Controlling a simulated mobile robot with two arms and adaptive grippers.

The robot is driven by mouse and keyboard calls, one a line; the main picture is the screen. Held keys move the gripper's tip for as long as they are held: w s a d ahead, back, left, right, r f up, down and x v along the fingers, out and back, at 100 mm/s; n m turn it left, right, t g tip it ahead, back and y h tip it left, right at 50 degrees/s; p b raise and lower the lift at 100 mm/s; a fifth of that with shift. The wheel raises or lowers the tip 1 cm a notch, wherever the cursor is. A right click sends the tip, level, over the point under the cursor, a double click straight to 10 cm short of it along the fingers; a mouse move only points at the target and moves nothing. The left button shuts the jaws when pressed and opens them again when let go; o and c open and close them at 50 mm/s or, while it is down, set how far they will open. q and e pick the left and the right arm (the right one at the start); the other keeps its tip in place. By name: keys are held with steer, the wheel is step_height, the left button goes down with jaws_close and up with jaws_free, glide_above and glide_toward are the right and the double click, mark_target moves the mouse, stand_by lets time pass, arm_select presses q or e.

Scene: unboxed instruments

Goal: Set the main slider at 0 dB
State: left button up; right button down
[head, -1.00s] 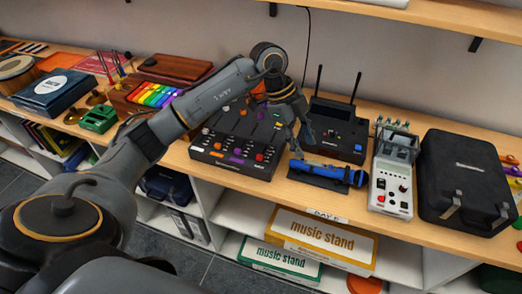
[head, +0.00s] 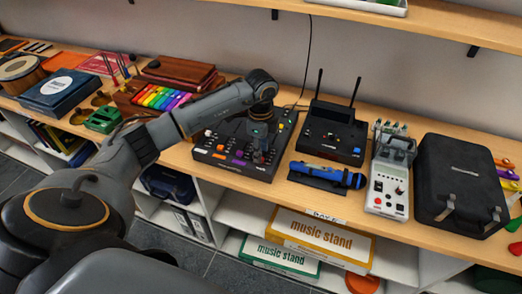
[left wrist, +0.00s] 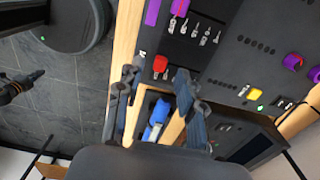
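The black mixer (head: 209,150) lies on the wooden counter, with colored knobs and slider caps on its panel. My left gripper (head: 263,157) is over its front right corner, pointing down, and hides part of the panel. In the left wrist view, the mixer panel (left wrist: 225,60) fills the upper right. A red slider cap (left wrist: 160,64) shows near the panel edge, between and just beyond the two fingertips of my left gripper (left wrist: 156,80). The fingers are apart and hold nothing visible. I cannot tell whether they touch the cap. The slider's dB marks are too small to read.
A blue microphone (head: 330,172) lies on a black stand right of the mixer. Behind it stands a black receiver (head: 333,134) with two antennas. A grey device (head: 388,185) and a black case (head: 462,180) are farther right. A xylophone (head: 160,97) is at the left.

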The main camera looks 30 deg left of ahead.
arm_select(q)
steer(key=shift+f, duration=1.25)
jaws_close()
steer(key=shift+w, duration=0.1)
